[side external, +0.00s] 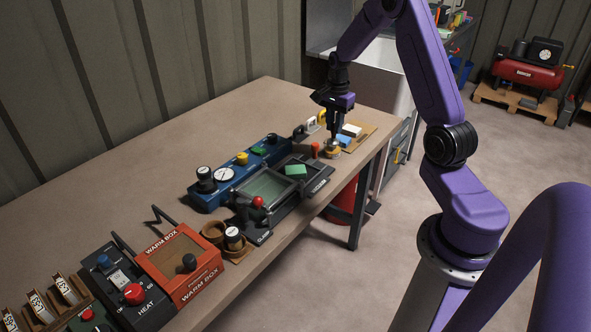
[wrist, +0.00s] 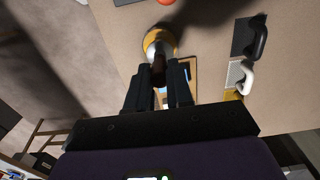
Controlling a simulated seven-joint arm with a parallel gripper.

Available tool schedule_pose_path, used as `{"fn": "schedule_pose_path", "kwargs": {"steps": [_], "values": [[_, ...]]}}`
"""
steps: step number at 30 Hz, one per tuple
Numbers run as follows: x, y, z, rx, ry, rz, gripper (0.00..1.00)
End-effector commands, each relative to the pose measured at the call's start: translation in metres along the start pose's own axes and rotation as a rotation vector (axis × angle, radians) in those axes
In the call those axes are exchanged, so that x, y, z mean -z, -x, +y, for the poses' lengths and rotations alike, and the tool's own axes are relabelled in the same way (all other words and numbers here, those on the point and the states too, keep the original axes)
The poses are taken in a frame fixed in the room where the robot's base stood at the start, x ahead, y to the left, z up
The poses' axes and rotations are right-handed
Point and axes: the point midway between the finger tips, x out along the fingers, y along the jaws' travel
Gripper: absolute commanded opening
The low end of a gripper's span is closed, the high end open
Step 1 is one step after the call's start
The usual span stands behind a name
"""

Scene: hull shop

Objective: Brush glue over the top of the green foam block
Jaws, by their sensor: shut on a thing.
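The green foam block (side external: 296,170) lies on the dark vacuum fixture near the bench's front edge, left of my gripper. My gripper (side external: 333,136) points down over a small yellow-tan pot (side external: 333,153). In the wrist view, the fingers (wrist: 165,82) are shut on a dark brown handle (wrist: 159,68), which looks like the brush. The handle reaches to the pot (wrist: 155,36). The bristles are hidden, so I cannot tell how deep the brush sits in the pot. The block is not clearly visible in the wrist view.
Left of the block are a clamp with a red knob (side external: 257,202) and a blue panel with dials (side external: 208,196). The orange warm box (side external: 178,262) stands farther left. A blue block (side external: 344,141) and a white block (side external: 352,130) sit close behind the pot.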

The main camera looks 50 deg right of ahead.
Motion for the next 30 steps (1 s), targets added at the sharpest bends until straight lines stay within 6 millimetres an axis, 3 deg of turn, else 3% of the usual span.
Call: {"fn": "schedule_pose_path", "kwargs": {"steps": [16, 30], "values": [[0.0, 0.0, 0.0, 0.0, 0.0, 0.0, 0.0], [0.0, 0.031, 0.0, 0.001, 0.0, 0.001, 0.0]]}}
